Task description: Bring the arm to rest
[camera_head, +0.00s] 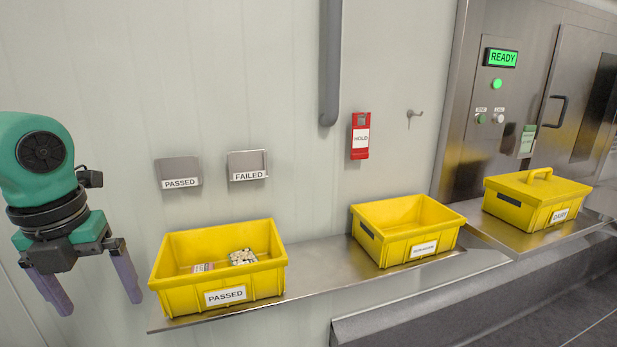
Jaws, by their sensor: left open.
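My left gripper (97,287) hangs at the left of the head view with its fingers pointing down. Its two purple-grey fingers are apart, and nothing shows between them. It is beside the yellow bin labelled PASSED (180,297), to its left, and appears apart from it. My left arm (38,165) is green and black and comes in from the left edge. My right gripper is not in the view.
The PASSED bin holds small items (243,257) on a steel shelf (325,276). Another yellow bin (440,238) stands right of it, and a lidded yellow box (515,203) further right. A red HOLD tag (361,153) hangs on the wall. A panel reads READY (500,58).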

